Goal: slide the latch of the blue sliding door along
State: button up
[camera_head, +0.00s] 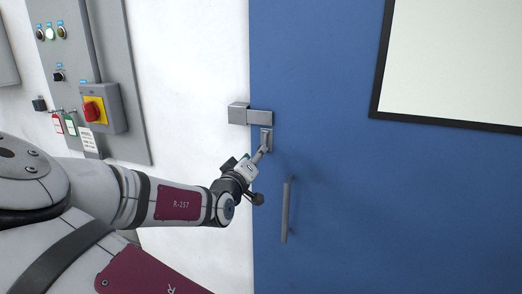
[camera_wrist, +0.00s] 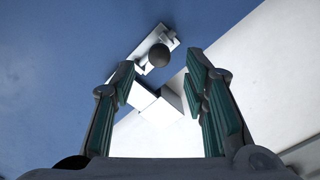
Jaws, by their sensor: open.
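The blue sliding door (camera_head: 345,190) fills the right half of the head view and also shows in the wrist view (camera_wrist: 60,70). Its grey metal latch (camera_head: 259,117) sits at the door's left edge, with a short plate hanging below it. In the wrist view, the latch plate (camera_wrist: 148,42) bears a dark round knob (camera_wrist: 158,56). My gripper (camera_head: 247,168) is just below and left of the plate in the head view. In the wrist view, my gripper (camera_wrist: 160,66) is open, its fingers on either side of the knob's line of sight. I cannot tell whether they touch it.
A grey vertical handle (camera_head: 286,212) stands out from the door, right of and below my gripper. A grey control panel (camera_head: 128,140) with a red and yellow switch (camera_head: 94,109) is on the white wall at the left. A dark-framed pale panel (camera_head: 455,55) is at upper right.

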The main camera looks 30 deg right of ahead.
jog(key=shift+x, duration=3.1)
grip_shut()
